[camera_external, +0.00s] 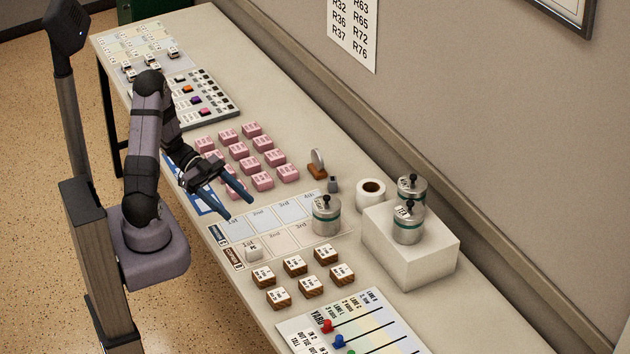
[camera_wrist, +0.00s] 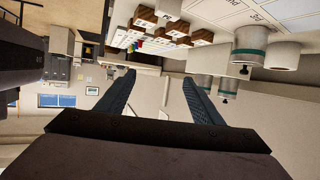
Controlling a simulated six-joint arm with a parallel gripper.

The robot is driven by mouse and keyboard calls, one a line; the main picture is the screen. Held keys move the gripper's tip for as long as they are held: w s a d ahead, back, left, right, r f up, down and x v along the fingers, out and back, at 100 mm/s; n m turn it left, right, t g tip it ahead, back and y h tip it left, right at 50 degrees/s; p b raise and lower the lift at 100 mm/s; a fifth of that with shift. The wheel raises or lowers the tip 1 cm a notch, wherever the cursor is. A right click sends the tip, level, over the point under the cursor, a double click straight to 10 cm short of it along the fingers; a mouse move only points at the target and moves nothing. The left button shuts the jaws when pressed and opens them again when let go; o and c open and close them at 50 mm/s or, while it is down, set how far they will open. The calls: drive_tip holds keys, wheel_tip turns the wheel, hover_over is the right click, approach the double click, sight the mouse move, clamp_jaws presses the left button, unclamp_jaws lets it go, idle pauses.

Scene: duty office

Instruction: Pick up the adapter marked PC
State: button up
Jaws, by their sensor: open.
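In the wrist view a pale block (camera_wrist: 168,8) at the top edge looks like the same one. My gripper (camera_external: 240,207) is open and empty, up and to the left of this block, above the upper card row. In the wrist view my gripper's two blue fingers (camera_wrist: 158,76) are spread apart with nothing between them.
Brown labelled blocks (camera_external: 295,265) stand just right of the white block. Pink blocks (camera_external: 240,152) lie behind my gripper. A metal canister (camera_external: 326,216) stands on the cards' far end. A white box (camera_external: 405,245) carries two more canisters. A slider board (camera_external: 350,328) lies at the front.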

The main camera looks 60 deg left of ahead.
approach(253, 248)
drive_tip(key=x, duration=0.3)
drive_tip(key=shift+w+a, duration=0.1)
drive_tip(key=shift+w+d+f, duration=0.15)
drive_tip(key=shift+w+d, duration=0.1)
drive_tip(key=shift+d, duration=0.4)
drive_tip(key=shift+f+p+x, duration=0.15)
drive_tip(key=shift+p+x, duration=0.45)
drive_tip(key=shift+x, duration=0.85)
drive_tip(key=shift+f+p+x, duration=0.15)
drive_tip(key=shift+p+x, duration=0.45)
drive_tip(key=shift+x, duration=0.9)
drive_tip(key=shift+s, duration=0.15)
drive_tip(key=c, duration=1.1)
